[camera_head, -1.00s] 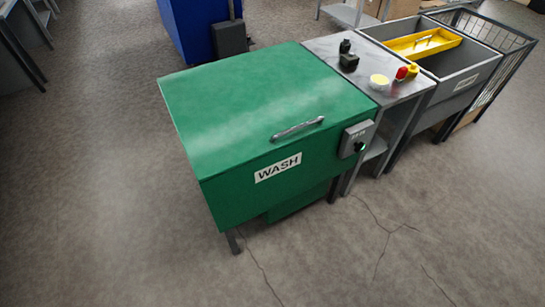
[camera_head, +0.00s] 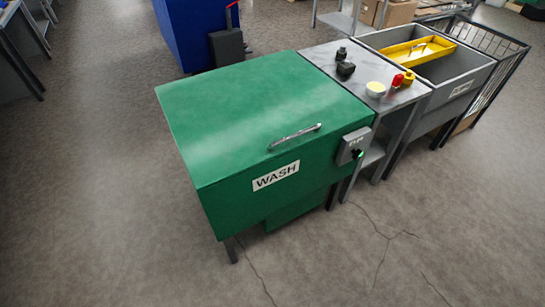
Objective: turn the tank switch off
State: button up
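The green tank (camera_head: 255,115) marked WASH stands in the middle of the head view with its lid down and a metal handle (camera_head: 295,136) on the lid. The tank switch is a dark knob (camera_head: 357,154) on a grey control box (camera_head: 350,146) at the right end of the tank's front. A small green light shows by the knob. The knob is too small to tell its setting. My gripper is not in view.
A grey side table (camera_head: 333,64) with small dark items, a pale bowl (camera_head: 375,89) and red and yellow items adjoins the tank. Beyond it are a grey sink (camera_head: 463,88) with a yellow tray (camera_head: 412,50) and a wire cart (camera_head: 497,50). The floor in front (camera_head: 330,260) is clear.

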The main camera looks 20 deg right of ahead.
aim_at(356, 153)
jog(key=i+l, duration=0.1)
jog(key=l, duration=0.4)
jog(key=i+l, duration=0.1)
jog(key=l, duration=0.4)
jog(key=l+z, duration=0.1)
jog(key=l, duration=0.4)
jog(key=i, duration=0.05)
